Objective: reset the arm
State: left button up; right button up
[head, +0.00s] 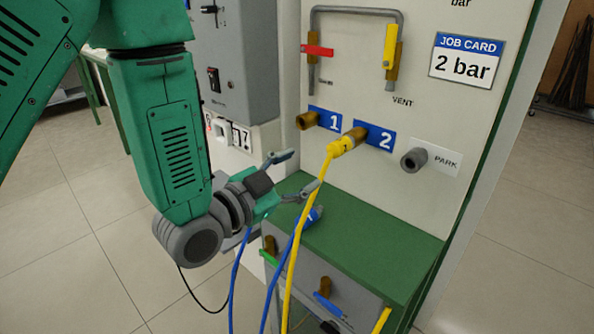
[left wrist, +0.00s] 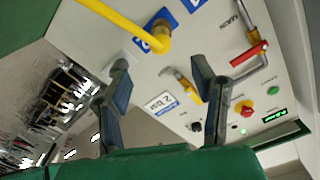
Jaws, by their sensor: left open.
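My left arm (head: 165,125) is green and comes in from the upper left of the head view. My left gripper (head: 303,172) is open, its two fingers spread in front of the panel with nothing seen between them. In the left wrist view its fingers (left wrist: 160,85) are also wide apart and empty. A blue hose end (head: 315,213) is just below the lower finger; whether they touch is unclear. A yellow hose (head: 302,225) with a yellow connector (head: 341,147) is on the brass port at label 2. My right gripper is not in view.
The pale panel (head: 440,120) carries an open brass port (head: 307,120) at label 1, a grey PARK stub (head: 413,159), and a red (head: 318,50) and a yellow lever (head: 390,45). A job card (head: 467,58) reads 2 bar. Below is a green-topped cabinet (head: 375,225). Floor at left is clear.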

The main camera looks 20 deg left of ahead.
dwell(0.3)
pick_arm(q)
jog(key=shift+f, duration=0.1)
jog(key=s+a+f+n+g+y, duration=0.2)
jog(key=s+f+g, duration=0.2)
jog(key=f, duration=0.6)
jog(key=s+a+f+n+g+y, duration=0.2)
jog(key=s+f+n+g, duration=0.15)
jog(key=f, duration=0.75)
jog(key=s+a+f+n+g+y, duration=0.1)
jog(key=s+f+g, duration=0.3)
jog(key=s, duration=0.6)
jog(key=s+a+f+n+g+y, duration=0.1)
jog(key=s+a+f+n+g, duration=0.2)
jog(key=s+f, duration=0.6)
jog(key=shift+s+a+f+g, duration=0.3)
jog(key=shift+s+g, duration=0.45)
jog(key=shift+s, duration=0.45)
jog(key=shift+w+d, duration=0.1)
jog(key=shift+w, duration=0.05)
